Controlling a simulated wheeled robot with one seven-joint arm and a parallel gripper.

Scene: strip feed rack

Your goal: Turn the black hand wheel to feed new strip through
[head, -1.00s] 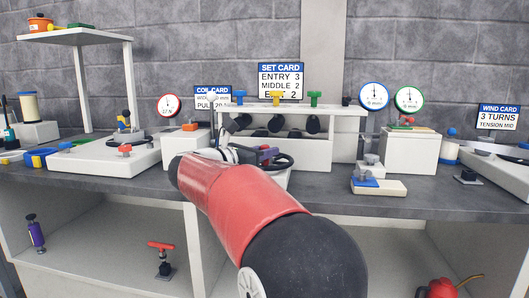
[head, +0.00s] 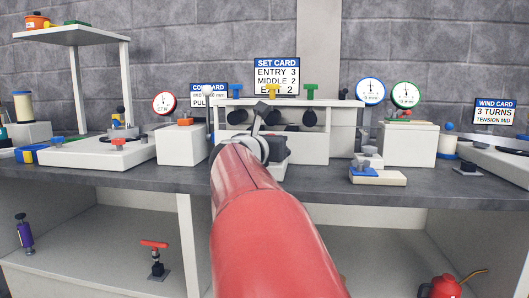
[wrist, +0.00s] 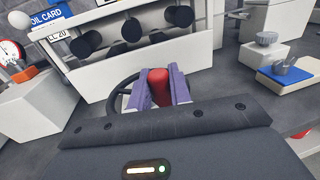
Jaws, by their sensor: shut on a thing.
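In the wrist view, the two purple fingers of my gripper (wrist: 160,92) are closed on both sides of a red knob (wrist: 159,82). Part of the black hand wheel's rim (wrist: 113,92) shows left of and behind the fingers, with the knob beside it; their join is hidden. The wheel stands in front of the white roller rack (wrist: 135,72), which holds several black rollers (wrist: 130,28). In the head view, my red arm covers the fingers, the knob and most of the wheel. The white rack (head: 342,143) with green and yellow top knobs shows behind the arm.
A white block with a blue pad (head: 378,176) lies right of the wheel. A white box (head: 182,146) stands left of it, and gauges (head: 370,91) and cards stand behind. The dark bench top between the wheel and the blue pad (head: 318,180) is clear.

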